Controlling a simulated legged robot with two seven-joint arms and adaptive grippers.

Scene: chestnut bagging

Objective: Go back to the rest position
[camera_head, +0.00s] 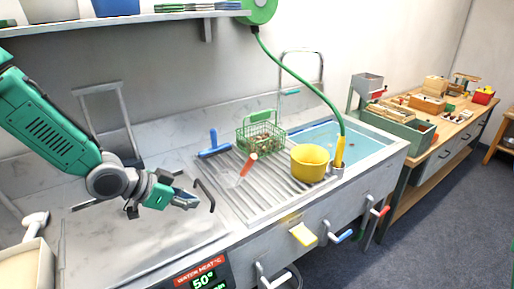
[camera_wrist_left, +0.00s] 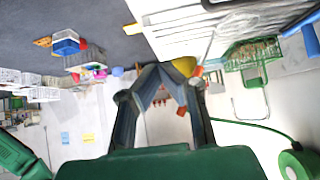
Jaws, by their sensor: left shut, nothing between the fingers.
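My left gripper (camera_head: 188,201) is shut and empty. It hangs in the air over the left part of the marble counter, left of the ribbed draining board. My green left arm comes in from the left edge. In the left wrist view the fingers of my left gripper (camera_wrist_left: 160,72) converge at their tips with nothing held between them. My right gripper does not show in either view.
On the ribbed draining board (camera_head: 250,203) are a green wire basket (camera_head: 262,136) with brown contents, a blue-handled tool (camera_head: 214,147), a red-handled tool (camera_head: 248,165) and a yellow pot (camera_head: 310,163).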

